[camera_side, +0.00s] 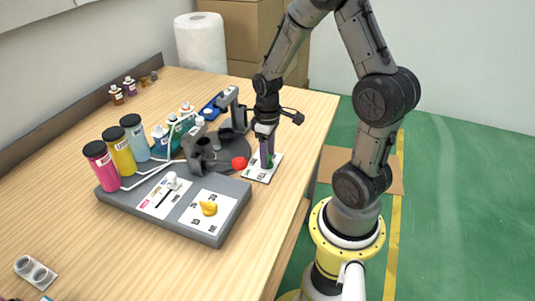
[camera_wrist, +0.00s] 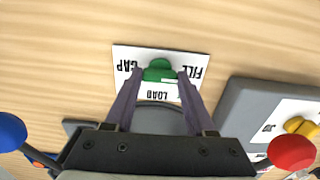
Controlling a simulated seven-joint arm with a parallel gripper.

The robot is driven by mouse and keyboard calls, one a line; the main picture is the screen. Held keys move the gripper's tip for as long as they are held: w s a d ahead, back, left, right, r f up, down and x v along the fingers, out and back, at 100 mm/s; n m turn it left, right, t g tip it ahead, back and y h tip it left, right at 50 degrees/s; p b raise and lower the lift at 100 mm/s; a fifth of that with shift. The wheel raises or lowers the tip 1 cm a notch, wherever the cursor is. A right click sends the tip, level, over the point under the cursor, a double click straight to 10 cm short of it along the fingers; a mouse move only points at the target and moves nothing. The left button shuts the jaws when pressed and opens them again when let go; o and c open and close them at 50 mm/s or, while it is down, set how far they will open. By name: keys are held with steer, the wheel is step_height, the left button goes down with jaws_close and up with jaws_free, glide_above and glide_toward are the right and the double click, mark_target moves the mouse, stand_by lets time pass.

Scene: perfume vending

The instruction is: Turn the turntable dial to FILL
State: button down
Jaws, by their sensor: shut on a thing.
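The green turntable dial (camera_wrist: 159,70) sits on a white card (camera_wrist: 125,55) with the labels CAP, FILL and LOAD, upside down in the wrist view. In the side view the dial (camera_side: 269,161) shows at the card (camera_side: 255,174) near the table's right edge. My gripper (camera_wrist: 161,75) points down with its two purple fingers on either side of the dial, shut on it. It also shows in the side view (camera_side: 267,158). My fingers hide part of the card, and I cannot tell which label the dial points to.
The dark turntable (camera_side: 229,157) with black holders is just left of the card. A red ball knob (camera_side: 239,162) is close to my gripper. A grey base (camera_side: 216,234) carries a yellow dial (camera_side: 208,208) and pink, yellow and blue bottles. The table front is mostly clear.

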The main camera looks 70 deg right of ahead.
steer(key=shift+r, duration=0.1)
steer(key=shift+c, duration=1.2)
jaws_free()
step_height(320, 180, up, 14)
